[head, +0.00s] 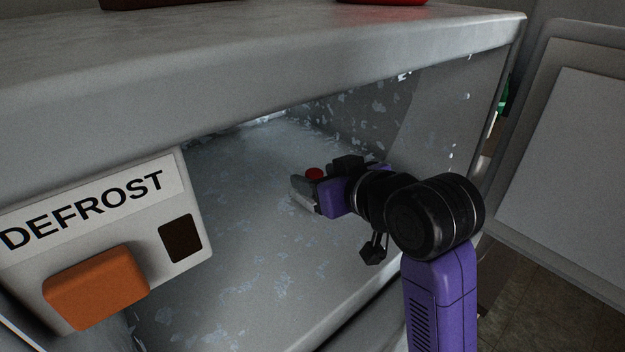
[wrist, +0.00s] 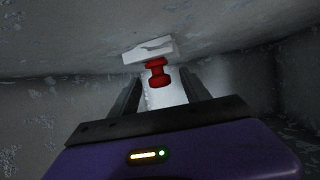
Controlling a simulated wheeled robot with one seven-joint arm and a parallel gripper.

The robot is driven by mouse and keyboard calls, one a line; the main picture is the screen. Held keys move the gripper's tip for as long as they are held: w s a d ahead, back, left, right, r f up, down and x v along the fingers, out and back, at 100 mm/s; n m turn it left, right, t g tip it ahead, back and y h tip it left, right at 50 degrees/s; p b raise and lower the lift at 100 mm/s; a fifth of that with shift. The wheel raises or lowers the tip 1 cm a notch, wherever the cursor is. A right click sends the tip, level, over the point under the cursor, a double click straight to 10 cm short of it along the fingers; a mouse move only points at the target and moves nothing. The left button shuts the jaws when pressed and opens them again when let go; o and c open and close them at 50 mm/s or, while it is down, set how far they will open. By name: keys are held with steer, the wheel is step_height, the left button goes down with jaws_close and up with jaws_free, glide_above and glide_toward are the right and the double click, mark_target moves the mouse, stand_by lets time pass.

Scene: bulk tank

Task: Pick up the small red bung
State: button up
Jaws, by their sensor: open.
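The small red bung (wrist: 157,68) has a wide head and a narrower waist. In the wrist view it shows just ahead of and between the tips of my gripper (wrist: 161,80), against a pale white piece (wrist: 150,50). In the head view the bung (head: 314,174) is a small red spot beside my gripper (head: 301,190), partly hidden by it. My gripper is open, its fingers apart with nothing gripped. I cannot tell whether either finger touches the bung.
My gripper is inside a frosted compartment (head: 230,230) with flaking ice on its floor and walls. A thick grey top (head: 250,60) overhangs it. A DEFROST panel (head: 90,205) with an orange button (head: 96,287) is at the left. A pale door (head: 570,150) stands at the right.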

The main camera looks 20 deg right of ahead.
mark_target(307, 172)
steer(key=shift+p+x, duration=0.5)
steer(key=shift+x, duration=1.8)
steer(key=shift+r, duration=0.1)
jaws_close()
